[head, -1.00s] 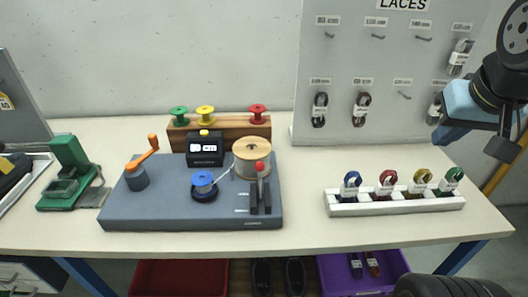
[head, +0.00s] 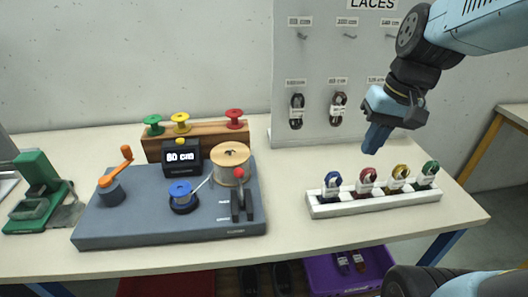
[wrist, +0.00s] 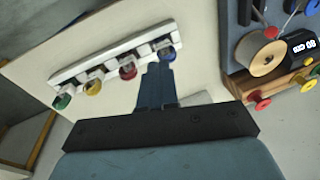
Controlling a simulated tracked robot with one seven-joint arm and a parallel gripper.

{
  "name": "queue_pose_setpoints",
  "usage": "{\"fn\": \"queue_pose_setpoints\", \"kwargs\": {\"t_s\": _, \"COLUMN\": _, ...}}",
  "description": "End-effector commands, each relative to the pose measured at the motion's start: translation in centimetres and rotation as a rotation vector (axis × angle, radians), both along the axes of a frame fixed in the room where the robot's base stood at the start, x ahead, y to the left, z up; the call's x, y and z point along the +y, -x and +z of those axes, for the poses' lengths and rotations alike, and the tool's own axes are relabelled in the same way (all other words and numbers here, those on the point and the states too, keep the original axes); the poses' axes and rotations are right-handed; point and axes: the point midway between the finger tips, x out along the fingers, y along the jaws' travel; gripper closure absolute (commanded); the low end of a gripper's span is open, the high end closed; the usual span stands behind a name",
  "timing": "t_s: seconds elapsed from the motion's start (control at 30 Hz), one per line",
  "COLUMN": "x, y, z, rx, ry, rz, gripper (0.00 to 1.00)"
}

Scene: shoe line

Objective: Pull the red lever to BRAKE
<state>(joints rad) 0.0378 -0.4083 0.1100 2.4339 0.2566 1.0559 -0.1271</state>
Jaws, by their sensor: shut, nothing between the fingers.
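The red lever (head: 239,175) has a red ball knob and stands upright in a dark slotted bracket at the right end of the grey winding machine (head: 100,232). The label wording beside it is too small to read. In the wrist view, its red knob (wrist: 270,33) shows at the top right, partly beside the wooden spool. My gripper (head: 372,150) is shut and empty, pointing down above the back of the white lace rack, well to the right of the lever and apart from it. The closed fingers (wrist: 157,72) show in the wrist view.
The white rack (head: 375,206) holds several coloured lace bundles. A lace board (head: 305,70) stands behind. Bare table lies between machine and rack.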

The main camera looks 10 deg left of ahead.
Motion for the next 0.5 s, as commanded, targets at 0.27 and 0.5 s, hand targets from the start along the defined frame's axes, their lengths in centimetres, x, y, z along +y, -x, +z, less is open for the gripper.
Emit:
{"fn": "queue_pose_setpoints", "kwargs": {"t_s": 0.27, "x": 3.7, "y": -2.0, "z": -3.9, "rx": 0.262, "ry": -0.155, "rz": 0.064, "gripper": 1.0}}
{"fn": "queue_pose_setpoints", "kwargs": {"t_s": 0.5, "x": 6.8, "y": -3.5, "z": -6.8, "rx": 0.467, "ry": -0.322, "rz": 0.104, "gripper": 1.0}}
